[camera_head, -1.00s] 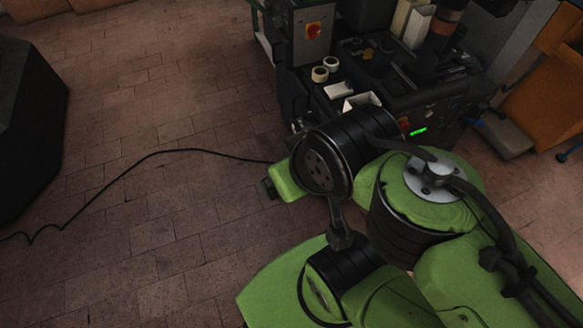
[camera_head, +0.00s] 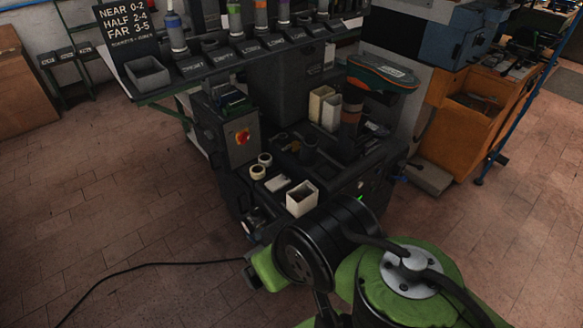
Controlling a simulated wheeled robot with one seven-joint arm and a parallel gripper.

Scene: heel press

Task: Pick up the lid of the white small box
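The white small box (camera_head: 301,199) stands upright near the front edge of the dark machine's top, with its open top facing up. A flat white piece (camera_head: 276,183), which looks like its lid, lies on the machine top just left of and behind the box, apart from it. My green and black arm is at the lower right, in front of the machine and below the box in the picture. A small dark part shows at the end of a green link, but no gripper fingers can be made out.
Two pale rolls (camera_head: 261,166) stand behind the flat piece. Taller cream containers (camera_head: 323,108) stand farther back. A control box with a red knob (camera_head: 242,137) rises at the left, and a labelled shelf (camera_head: 245,48) overhangs the back. A black cable (camera_head: 150,265) crosses the floor.

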